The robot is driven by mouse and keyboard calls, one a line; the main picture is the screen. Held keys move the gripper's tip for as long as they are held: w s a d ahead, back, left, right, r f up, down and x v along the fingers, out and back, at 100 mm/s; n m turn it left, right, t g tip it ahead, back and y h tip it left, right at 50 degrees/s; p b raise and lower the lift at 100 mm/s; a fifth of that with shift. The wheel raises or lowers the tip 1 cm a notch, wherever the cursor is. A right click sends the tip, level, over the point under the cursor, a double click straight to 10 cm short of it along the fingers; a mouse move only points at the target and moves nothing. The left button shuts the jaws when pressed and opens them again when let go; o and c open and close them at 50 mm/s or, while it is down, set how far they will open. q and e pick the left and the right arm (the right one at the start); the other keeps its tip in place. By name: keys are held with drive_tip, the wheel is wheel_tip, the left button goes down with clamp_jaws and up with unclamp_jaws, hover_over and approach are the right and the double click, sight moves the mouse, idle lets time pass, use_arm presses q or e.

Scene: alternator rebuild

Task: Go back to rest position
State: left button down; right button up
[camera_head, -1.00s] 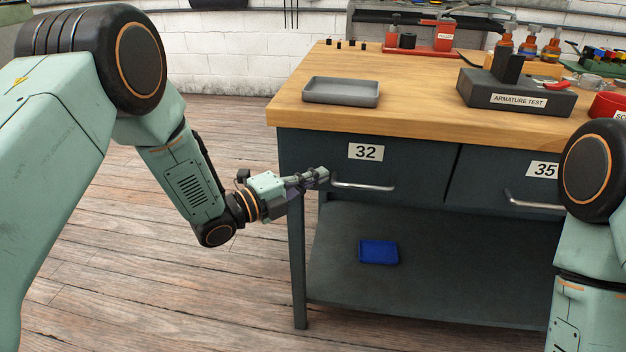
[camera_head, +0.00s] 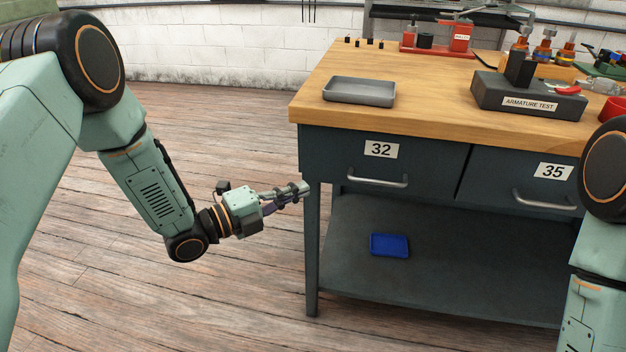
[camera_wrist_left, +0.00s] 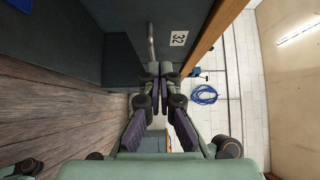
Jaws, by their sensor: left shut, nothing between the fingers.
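My left gripper (camera_head: 298,189) is shut and empty. In the head view it points right, at the left front corner of the workbench, left of the handle of drawer 32 (camera_head: 377,180). A gap shows between the fingertips and that handle. In the left wrist view the shut fingers (camera_wrist_left: 160,72) reach toward the bench front, with the drawer handle (camera_wrist_left: 150,42) and its 32 label beyond them. My right arm (camera_head: 598,240) shows at the right edge; its gripper is out of view.
The workbench top (camera_head: 430,105) carries a grey tray (camera_head: 360,92), an armature test block (camera_head: 528,98) and several tools. Drawer 35 (camera_head: 545,198) is shut, as is drawer 32. A blue tray (camera_head: 390,245) lies on the lower shelf (camera_head: 440,270). Open floor (camera_head: 230,300) lies left of the bench.

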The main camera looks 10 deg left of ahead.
use_arm(q)
drive_tip(key=shift+s+a+f, duration=0.1)
drive_tip(key=shift+s+a, duration=0.3)
drive_tip(key=s+a+f+n+g+y+p, duration=0.1)
drive_tip(key=s+a+f+n+g+y, duration=0.1)
drive_tip(key=s+f+n+y, duration=0.5)
drive_tip(key=s+a+f+n+g+y, duration=0.25)
drive_tip(key=f+n, duration=0.55)
drive_tip(key=n, duration=0.5)
drive_tip(key=s+a+f+n+g+y+p, duration=0.1)
drive_tip(key=s+n+g+p, duration=0.1)
drive_tip(key=s, duration=1.1)
drive_tip(key=s+a+f+n+g+y+p, duration=0.1)
drive_tip(key=s+n+g, duration=0.4)
drive_tip(key=s, duration=0.9)
drive_tip(key=shift+f+g+y+p, duration=0.4)
drive_tip(key=shift+g+y, duration=0.25)
